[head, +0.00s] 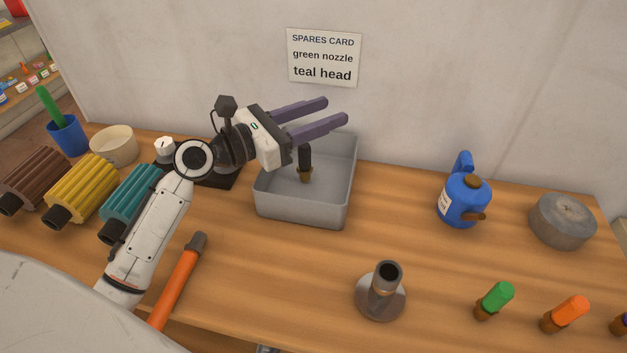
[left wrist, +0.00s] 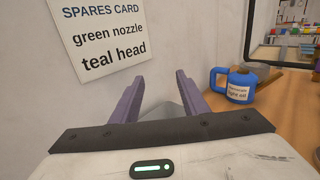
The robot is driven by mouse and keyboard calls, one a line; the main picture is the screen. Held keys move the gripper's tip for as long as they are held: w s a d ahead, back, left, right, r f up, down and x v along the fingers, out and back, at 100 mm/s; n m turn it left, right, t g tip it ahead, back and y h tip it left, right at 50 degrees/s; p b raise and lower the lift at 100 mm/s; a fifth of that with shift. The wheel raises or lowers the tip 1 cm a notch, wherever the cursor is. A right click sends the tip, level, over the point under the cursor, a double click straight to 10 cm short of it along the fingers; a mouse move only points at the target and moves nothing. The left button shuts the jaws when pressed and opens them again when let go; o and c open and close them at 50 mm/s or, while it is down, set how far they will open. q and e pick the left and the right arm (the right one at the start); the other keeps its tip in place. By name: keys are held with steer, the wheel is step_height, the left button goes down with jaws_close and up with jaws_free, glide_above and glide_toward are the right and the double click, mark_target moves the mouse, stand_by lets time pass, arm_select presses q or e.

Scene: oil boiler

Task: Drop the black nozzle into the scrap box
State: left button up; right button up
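The black nozzle (head: 305,160), with a brass-coloured end pointing down, shows upright within the outline of the grey scrap box (head: 300,209). I cannot tell whether it touches the box floor. My left gripper (head: 337,110) is above the box's back part, its two purple fingers spread apart with nothing between them. In the left wrist view the fingers (left wrist: 160,90) are also apart and empty, with a bit of the grey box (left wrist: 172,108) between them. My right gripper is not in view.
A blue oil can (head: 463,203), a grey round tin (head: 562,221) and green (head: 495,300) and orange (head: 566,313) nozzles stand to the right. A metal stand (head: 381,293) is in front. Ribbed brown, yellow and teal heads (head: 131,202) lie left. The wall is close behind the box.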

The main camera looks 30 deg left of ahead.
arm_select(q)
steer(key=b+v, duration=0.1)
steer(key=v, duration=0.9)
steer(key=shift+s, duration=0.15)
steer(key=shift+a+f, duration=0.1)
